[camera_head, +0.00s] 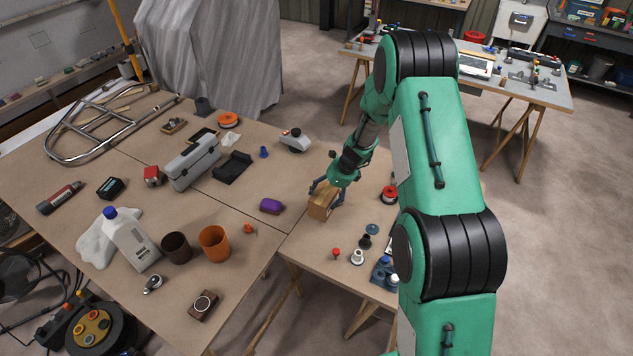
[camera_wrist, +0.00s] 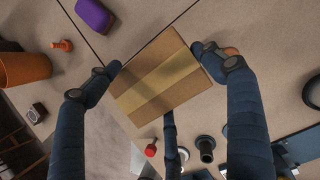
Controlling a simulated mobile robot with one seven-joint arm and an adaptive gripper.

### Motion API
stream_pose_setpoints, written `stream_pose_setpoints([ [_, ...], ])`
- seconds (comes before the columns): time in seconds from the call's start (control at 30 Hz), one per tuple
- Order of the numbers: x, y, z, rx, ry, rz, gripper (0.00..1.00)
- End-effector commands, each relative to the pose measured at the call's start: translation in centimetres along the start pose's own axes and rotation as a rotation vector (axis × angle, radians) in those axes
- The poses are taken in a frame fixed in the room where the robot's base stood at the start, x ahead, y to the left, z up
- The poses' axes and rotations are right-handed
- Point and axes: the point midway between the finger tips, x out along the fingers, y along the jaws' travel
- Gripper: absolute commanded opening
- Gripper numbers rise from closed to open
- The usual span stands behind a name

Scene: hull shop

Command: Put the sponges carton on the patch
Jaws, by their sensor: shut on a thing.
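In the wrist view my gripper (camera_wrist: 158,76) has one finger on the left side, one on the right and one below. I cannot tell whether the carton's underside touches the table. I cannot make out the patch with certainty in either view.
A red-topped piece (camera_head: 336,252), a white knob (camera_head: 357,257) and a blue block (camera_head: 384,272) stand toward the front right. An orange cup (camera_head: 214,243) and a grey toolbox (camera_head: 193,163) stand farther left. Bare tabletop lies behind the purple bottle.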

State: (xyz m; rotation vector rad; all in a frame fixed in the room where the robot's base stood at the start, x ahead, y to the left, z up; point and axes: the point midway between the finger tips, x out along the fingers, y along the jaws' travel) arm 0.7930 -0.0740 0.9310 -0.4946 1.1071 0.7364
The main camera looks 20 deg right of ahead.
Motion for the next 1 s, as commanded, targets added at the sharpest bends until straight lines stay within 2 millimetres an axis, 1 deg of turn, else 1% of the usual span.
stream_pose_setpoints([
  [0.8,3.6,-9.3,6.0,-0.001,0.0,-0.001,0.47],
  [1.0,4.4,-11.2,7.2,-0.001,0.0,0.0,0.47],
])
